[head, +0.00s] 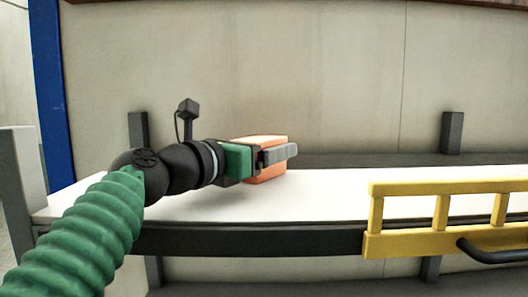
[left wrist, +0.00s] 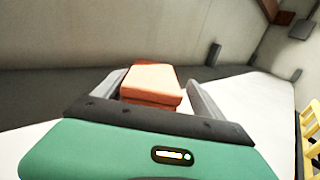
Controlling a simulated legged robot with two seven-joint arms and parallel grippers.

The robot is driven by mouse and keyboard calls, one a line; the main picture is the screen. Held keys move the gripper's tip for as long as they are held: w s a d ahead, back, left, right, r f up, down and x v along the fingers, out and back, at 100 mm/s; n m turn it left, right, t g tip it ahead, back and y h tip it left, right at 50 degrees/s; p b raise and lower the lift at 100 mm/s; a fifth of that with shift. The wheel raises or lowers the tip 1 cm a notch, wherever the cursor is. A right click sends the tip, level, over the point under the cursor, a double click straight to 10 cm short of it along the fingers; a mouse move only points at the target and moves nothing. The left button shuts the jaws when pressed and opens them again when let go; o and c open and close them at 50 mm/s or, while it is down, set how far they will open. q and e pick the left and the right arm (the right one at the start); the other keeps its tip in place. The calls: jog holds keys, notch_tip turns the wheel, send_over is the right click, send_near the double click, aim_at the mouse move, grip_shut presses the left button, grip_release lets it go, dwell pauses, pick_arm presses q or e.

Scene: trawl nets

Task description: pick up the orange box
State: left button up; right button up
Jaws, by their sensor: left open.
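The orange box (head: 266,172) lies on the white tabletop in the head view, partly hidden behind my left gripper. My left gripper (head: 280,154) reaches across from the left, and its grey fingers are in front of the box in this view. In the left wrist view the orange box (left wrist: 151,84) shows between the two spread fingers of my left gripper (left wrist: 160,92). The gripper is open. I cannot tell whether either finger touches the box. My right gripper is in neither view.
The white table (head: 330,190) has a dark front edge and is clear to the right of the box. A yellow rail (head: 440,242) stands at the front right. A beige wall (head: 300,70) rises behind, with a blue post (head: 48,90) at left.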

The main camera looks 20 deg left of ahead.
pick_arm(q)
jog(key=shift+d, duration=0.1)
jog(key=shift+c, duration=1.8)
jog(key=shift+w+a+f, duration=0.2)
jog(key=shift+w+a, duration=0.15)
jog(key=shift+a, duration=0.25)
jog(key=c, duration=0.7)
jog(key=shift+s, duration=0.1)
jog(key=c, duration=0.5)
jog(key=shift+c, duration=0.9)
jog(key=shift+d, duration=0.15)
jog(key=shift+r, duration=0.15)
